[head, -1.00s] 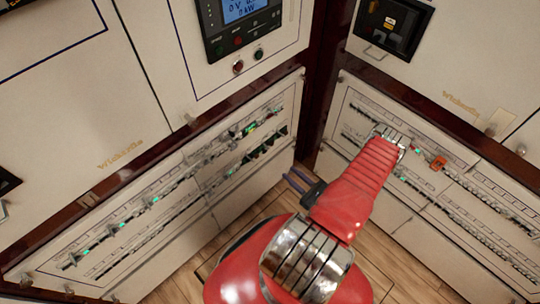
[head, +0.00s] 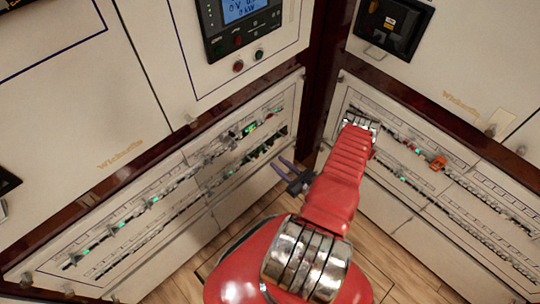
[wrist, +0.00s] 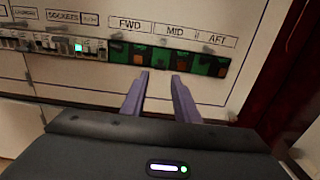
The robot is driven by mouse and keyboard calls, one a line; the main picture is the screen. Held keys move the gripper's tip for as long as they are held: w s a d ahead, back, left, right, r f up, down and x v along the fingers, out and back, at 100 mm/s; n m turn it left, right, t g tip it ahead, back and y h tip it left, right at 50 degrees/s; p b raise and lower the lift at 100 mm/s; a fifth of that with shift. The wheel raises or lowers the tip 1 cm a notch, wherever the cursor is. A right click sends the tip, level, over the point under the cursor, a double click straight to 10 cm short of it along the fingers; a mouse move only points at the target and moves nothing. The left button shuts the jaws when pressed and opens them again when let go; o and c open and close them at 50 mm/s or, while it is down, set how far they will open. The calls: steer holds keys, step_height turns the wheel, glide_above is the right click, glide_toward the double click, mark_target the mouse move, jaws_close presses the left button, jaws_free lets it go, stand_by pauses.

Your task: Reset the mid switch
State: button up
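The mid switch (wrist: 166,58) is one of a row of green and orange-brown switches in the wrist view, under the MID label (wrist: 174,31). The FWD label (wrist: 131,25) is to its left and the AFT label (wrist: 217,40) to its right. My gripper (wrist: 160,74) is open and empty, its two purple fingers pointing at the panel just below and around the mid switch. I cannot tell whether they touch it. In the head view my gripper (head: 283,167) is near the lower right end of the left panel.
The left breaker panel (head: 175,200) and right breaker panel (head: 440,190) meet at a dark red corner post (head: 318,85). An orange-red part (head: 438,162) sits on the right panel.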

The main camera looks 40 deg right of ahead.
mark_target(265, 152)
steer(key=w, duration=0.6)
steer(key=shift+w, duration=0.3)
steer(key=shift+a, duration=0.1)
steer(key=shift+c, duration=0.5)
steer(key=c, duration=0.6)
steer(key=shift+d, duration=0.2)
jaws_close()
steer(key=shift+a, duration=0.1)
